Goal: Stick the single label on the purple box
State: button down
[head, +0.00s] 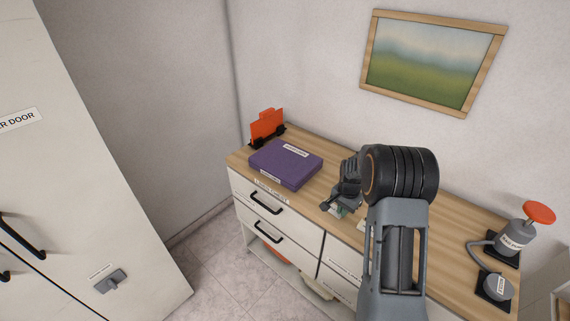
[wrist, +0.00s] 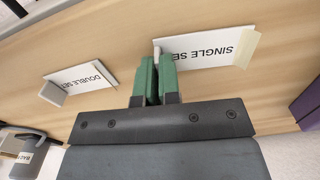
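A white label reading "SINGLE SE…" (wrist: 205,50) shows upside down in the wrist view, with a cream strip at its right end and an upright tab at its left end. My gripper (wrist: 159,62) has green fingertips close together, with the tab's end between them; the wrist view shows it shut on this tab. In the head view my gripper (head: 336,207) is low over the counter's front edge, and the label is mostly hidden. The purple box (head: 285,163) lies flat on the counter to the left of my gripper; its edge shows in the wrist view (wrist: 308,104).
A second label, "DOUBLE SE…" (wrist: 85,77), lies on the wooden counter (head: 445,213) beside it. A red object in a black holder (head: 267,127) stands behind the box. A device with a red knob (head: 515,237) stands at the right. Drawers (head: 262,212) are below.

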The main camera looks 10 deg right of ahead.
jog(key=shift+s+d+r+p, duration=0.2)
jog(key=shift+r+p, duration=0.3)
jog(key=shift+r, duration=0.4)
jog(key=shift+s+d+r+p, duration=0.1)
jog(key=shift+s+r+p, duration=0.1)
jog(key=shift+r+p, duration=0.5)
dwell(0.3)
jog(key=shift+r, duration=0.25)
jog(key=shift+r+p, duration=1.4)
jog(key=shift+r, duration=1.05)
